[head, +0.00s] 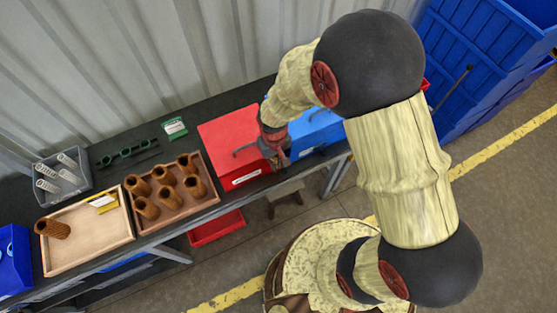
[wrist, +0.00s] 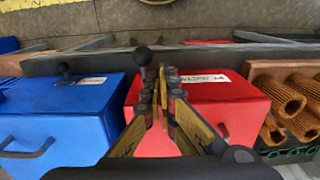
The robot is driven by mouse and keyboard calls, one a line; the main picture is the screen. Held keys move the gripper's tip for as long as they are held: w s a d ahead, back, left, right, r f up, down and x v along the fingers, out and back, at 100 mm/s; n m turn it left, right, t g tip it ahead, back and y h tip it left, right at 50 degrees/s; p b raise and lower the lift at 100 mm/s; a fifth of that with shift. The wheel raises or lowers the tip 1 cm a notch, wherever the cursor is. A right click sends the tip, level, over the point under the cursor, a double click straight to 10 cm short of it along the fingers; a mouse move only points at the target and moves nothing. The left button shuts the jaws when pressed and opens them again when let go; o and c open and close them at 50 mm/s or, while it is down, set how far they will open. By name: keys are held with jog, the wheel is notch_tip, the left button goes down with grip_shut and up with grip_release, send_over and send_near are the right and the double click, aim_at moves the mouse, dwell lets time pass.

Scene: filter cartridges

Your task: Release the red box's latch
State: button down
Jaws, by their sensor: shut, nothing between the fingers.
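The red box (head: 225,135) stands on the dark bench, lid down, with a white label on its front face; it also shows in the wrist view (wrist: 215,93). A black ball-ended lever (wrist: 142,56), apparently its latch, stands up at the label side of the box. My gripper (head: 275,160) is over the right part of the red box in the head view and hides the latch there. In the wrist view my gripper's fingertips (wrist: 169,74) are together and empty, just right of the lever's knob. I cannot tell whether they touch it.
A blue box (head: 315,127) stands right beside the red one, with its own black knob (wrist: 64,68). Left of the red box are a wooden tray of brown cartridges (head: 172,213), a lighter tray (head: 85,250) and a grey bin (head: 83,188). A red bin (head: 216,228) sits below.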

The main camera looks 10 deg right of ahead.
jog(key=shift+f+b, duration=0.65)
jog(key=shift+f, duration=0.35)
jog(key=shift+r, duration=0.2)
dwell(0.4)
jog(key=shift+d, duration=0.75)
jog(key=shift+w+d, duration=0.2)
jog(key=shift+d, duration=0.5)
